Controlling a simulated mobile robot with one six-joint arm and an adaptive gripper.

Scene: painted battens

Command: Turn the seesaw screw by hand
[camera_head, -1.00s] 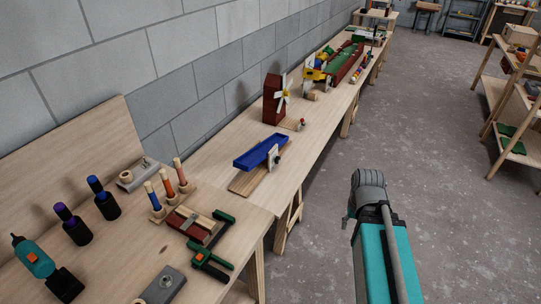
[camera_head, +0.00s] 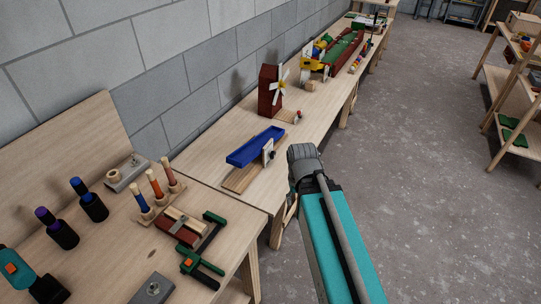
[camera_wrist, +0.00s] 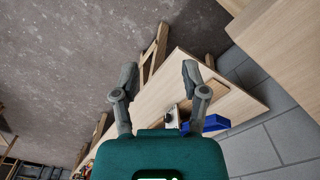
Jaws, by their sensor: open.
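The seesaw stands on the workbench in the head view. It has a blue tray-like beam (camera_head: 255,147) tilted over a wooden base board (camera_head: 243,178). A pale upright plate (camera_head: 268,152) with a small dark screw knob (camera_head: 272,155) is on the side facing the floor. In the wrist view the blue beam (camera_wrist: 214,123) and the pale plate (camera_wrist: 171,117) show partly behind my gripper. My gripper (camera_wrist: 157,72) is open and empty, its two fingers apart. In the head view my arm is right of the seesaw, over the bench edge, and its fingertips are hidden.
A red windmill model (camera_head: 270,90) stands behind the seesaw. Green clamps (camera_head: 203,255), upright coloured handles (camera_head: 157,186) and a cordless drill (camera_head: 22,270) are on the near bench. The floor (camera_head: 420,150) to the right is clear up to a wooden shelf (camera_head: 510,110).

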